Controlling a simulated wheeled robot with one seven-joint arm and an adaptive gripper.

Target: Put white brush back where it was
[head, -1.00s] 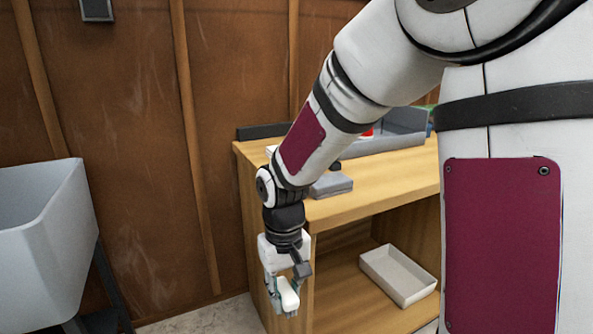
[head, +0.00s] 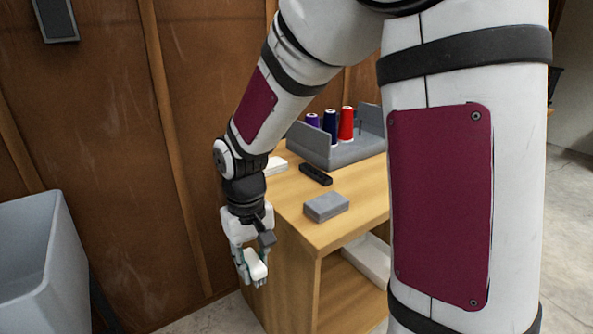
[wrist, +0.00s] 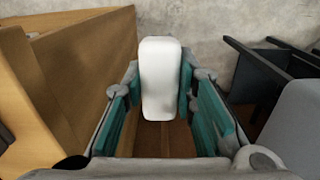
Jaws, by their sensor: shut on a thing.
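My gripper (head: 253,274) is shut on the white brush (head: 256,264), holding it in the air beside the left side of the wooden cabinet. In the wrist view the brush (wrist: 160,78) shows as a smooth white rounded block between the teal-padded fingers (wrist: 160,95). Its underside is hidden. The cabinet top (head: 293,205) carries a grey block (head: 326,207), a small black object (head: 316,174) and a white item (head: 275,165) partly behind my arm. I cannot tell where the brush stood before.
A grey tray (head: 318,154) with purple, dark blue and red thread spools (head: 346,123) stands at the back of the top. A pale tray (head: 368,262) is on the lower shelf. A grey tub (head: 35,265) stands at left. Floor shows between tub and cabinet.

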